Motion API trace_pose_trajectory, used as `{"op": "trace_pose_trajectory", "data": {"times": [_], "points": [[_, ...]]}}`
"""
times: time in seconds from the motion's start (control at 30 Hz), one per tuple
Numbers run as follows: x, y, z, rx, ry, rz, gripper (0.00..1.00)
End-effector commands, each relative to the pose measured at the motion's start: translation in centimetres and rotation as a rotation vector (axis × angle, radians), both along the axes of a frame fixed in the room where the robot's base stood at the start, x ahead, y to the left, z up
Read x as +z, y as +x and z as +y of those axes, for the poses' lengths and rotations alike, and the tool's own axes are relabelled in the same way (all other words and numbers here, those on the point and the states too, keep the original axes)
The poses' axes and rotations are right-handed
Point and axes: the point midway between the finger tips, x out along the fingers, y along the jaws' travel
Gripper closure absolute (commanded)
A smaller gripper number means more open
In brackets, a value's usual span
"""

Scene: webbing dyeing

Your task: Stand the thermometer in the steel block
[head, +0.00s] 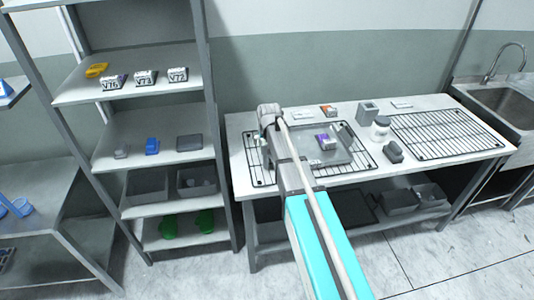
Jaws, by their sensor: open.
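A grey block (368,110) with a dark opening in its top stands toward the back of the table; it looks like the steel block. I cannot make out the thermometer; it may be hidden behind my arm or too small to tell. My gripper (267,146) is at the far end of my arm, over the left part of the table, open and partly hidden by the arm. It is well to the left of the grey block.
A grey tray (340,158) with a purple-and-white box (326,142) lies on a black rack. A white jar (380,127) and a dark object (393,152) stand near the block. Another wire rack (447,132) lies right. Shelves (150,140) stand left; a sink (508,100) is right.

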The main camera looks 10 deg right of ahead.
Motion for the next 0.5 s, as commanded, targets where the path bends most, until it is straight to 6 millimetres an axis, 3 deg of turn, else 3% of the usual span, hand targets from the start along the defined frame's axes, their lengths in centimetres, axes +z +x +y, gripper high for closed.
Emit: {"op": "trace_pose_trajectory", "data": {"times": [0.17, 0.2, 0.5], "points": [[0.00, 0.00, -0.01, 0.000, 0.000, 0.000, 0.00], [0.00, 0.00, -0.01, 0.000, 0.000, 0.000, 0.04], [0.00, 0.00, -0.02, 0.000, 0.000, 0.000, 0.59]]}}
